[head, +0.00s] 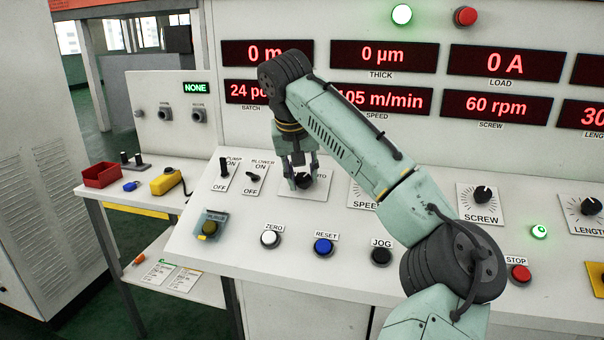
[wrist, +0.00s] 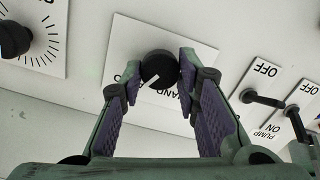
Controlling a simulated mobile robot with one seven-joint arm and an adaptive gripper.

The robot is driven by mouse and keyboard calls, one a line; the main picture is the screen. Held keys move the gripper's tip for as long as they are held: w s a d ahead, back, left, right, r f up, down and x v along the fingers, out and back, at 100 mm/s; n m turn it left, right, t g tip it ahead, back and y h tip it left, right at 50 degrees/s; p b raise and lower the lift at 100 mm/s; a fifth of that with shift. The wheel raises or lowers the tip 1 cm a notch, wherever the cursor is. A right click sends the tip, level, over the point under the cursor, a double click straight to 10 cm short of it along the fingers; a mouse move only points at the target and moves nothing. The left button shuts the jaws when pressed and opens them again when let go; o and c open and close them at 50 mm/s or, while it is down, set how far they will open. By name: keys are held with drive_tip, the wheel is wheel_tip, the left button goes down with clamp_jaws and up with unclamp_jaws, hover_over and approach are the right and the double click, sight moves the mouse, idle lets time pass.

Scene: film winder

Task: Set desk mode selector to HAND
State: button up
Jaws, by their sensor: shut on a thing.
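The desk mode selector is a round black knob (wrist: 160,66) on a white label plate, seen upside down in the wrist view. Its white pointer mark points to the lower left there, toward partly hidden lettering that includes part of HAND. In the head view the selector plate (head: 318,190) lies on the sloped desk, with the end of AUTO showing at its right. My gripper (head: 301,178) reaches down onto the knob. In the wrist view its purple-padded fingers (wrist: 159,70) stand on both sides of the knob, closed on it. The fingers hide parts of the label.
PUMP (head: 224,174) and BLOWER (head: 254,178) switches are just left of the selector. The SPEED plate (head: 360,194) is to the right, partly behind my arm. ZERO (head: 270,238), RESET (head: 323,247) and JOG (head: 381,256) buttons line the front. Display panels stand behind.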

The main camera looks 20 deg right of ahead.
drive_tip(key=c, duration=0.3)
drive_tip(key=shift+n, duration=0.3)
drive_tip(key=n, duration=0.4)
drive_tip(key=shift+a, duration=0.1)
drive_tip(key=n, duration=0.3)
drive_tip(key=shift+n, duration=0.4)
drive_tip(key=shift+n+h, duration=0.3)
drive_tip(key=shift+n, duration=1.5)
drive_tip(key=shift+a, duration=0.1)
drive_tip(key=o, duration=1.2)
drive_tip(key=shift+c, duration=0.2)
